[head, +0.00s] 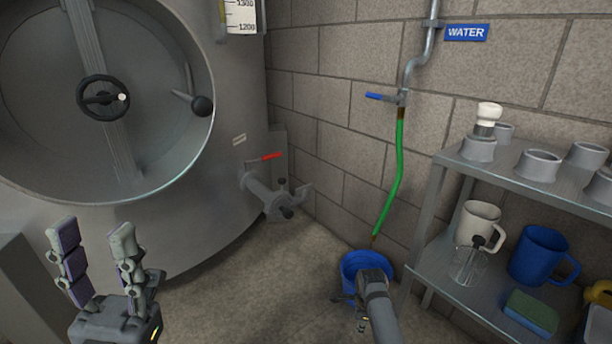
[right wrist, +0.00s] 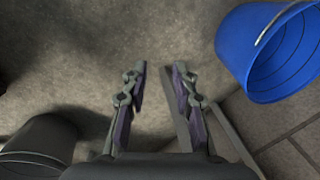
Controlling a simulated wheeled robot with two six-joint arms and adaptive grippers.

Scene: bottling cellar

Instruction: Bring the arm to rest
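My left gripper (head: 97,262) is at the lower left of the head view, pointing up, with its two fingers apart and nothing between them. My right arm comes in from the bottom of the head view, and its link partly covers the blue bucket; the right gripper (head: 362,312) is small and mostly hidden there. In the right wrist view, the right gripper (right wrist: 160,92) has its fingers apart over bare floor, with nothing between them. The blue bucket (right wrist: 262,45) stands to the right of those fingers, apart from them.
A steel tank (head: 225,220) with a red-handled valve (head: 268,157) fills the left. A green hose (head: 393,180) hangs from the water tap (head: 385,97) toward the bucket. A metal shelf (head: 437,262) at right holds mugs (head: 538,252), a sponge (head: 531,311) and several grey collars. Floor between is clear.

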